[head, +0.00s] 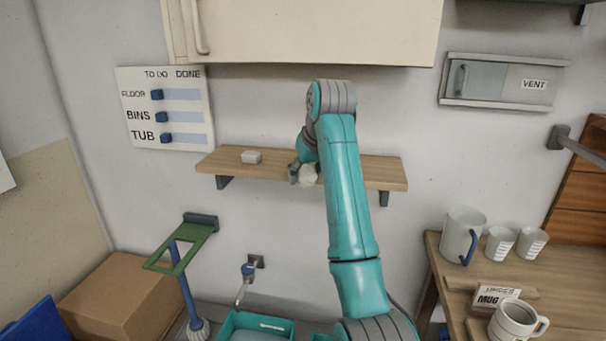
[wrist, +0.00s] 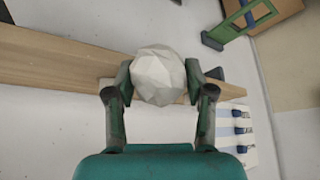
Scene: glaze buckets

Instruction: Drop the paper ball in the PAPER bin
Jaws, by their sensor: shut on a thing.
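The paper ball (wrist: 158,75) is a white, faceted, crumpled lump. In the wrist view it sits between the two fingertips of my gripper (wrist: 159,84), which is shut on it. In the head view the paper ball (head: 308,174) shows beside my gripper (head: 297,172), at the wooden wall shelf (head: 370,172). I cannot tell whether the ball still touches the shelf. Two teal open-topped containers stand at the bottom edge of the head view, one (head: 228,328) left of my arm and one partly hidden by it. No PAPER label is readable.
A cream cabinet (head: 310,30) hangs above. A green frame (head: 180,250) and a cardboard box (head: 120,295) are at lower left. A wooden table (head: 560,285) at right holds a pitcher (head: 462,235), cups and a mug (head: 515,320).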

